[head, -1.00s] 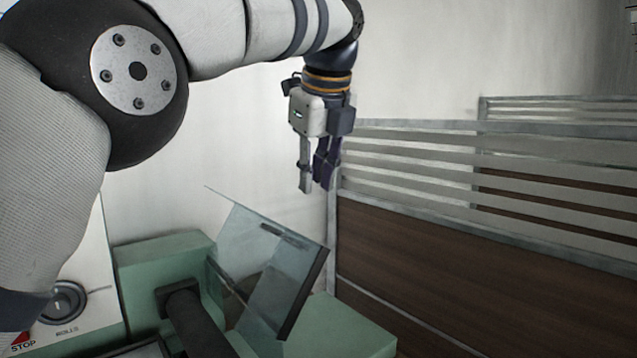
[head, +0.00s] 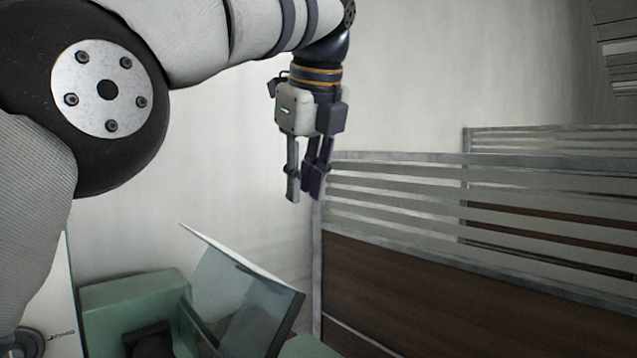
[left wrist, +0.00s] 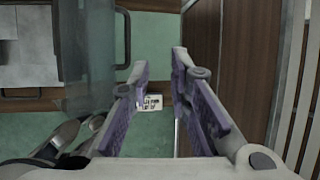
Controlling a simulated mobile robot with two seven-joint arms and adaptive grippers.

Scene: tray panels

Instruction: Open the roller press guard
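The roller press guard (head: 245,300) is a clear panel with a dark edge, tilted up over the green press (head: 130,300) at the bottom of the head view. In the left wrist view the guard (left wrist: 88,60) is at upper left, with a dark bar handle (left wrist: 125,40) at its edge. My left gripper (head: 305,195) hangs fingers-down above and right of the guard, apart from it. Its fingers (left wrist: 155,65) are spread with nothing between them. The lower part of the press is cut off in the head view. My right gripper is not in view.
A partition with a brown panel and pale slats (head: 400,195) stands close to the right of my left gripper. A white wall (head: 180,200) is behind. A small printed label (left wrist: 150,102) lies on the green surface below the fingers.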

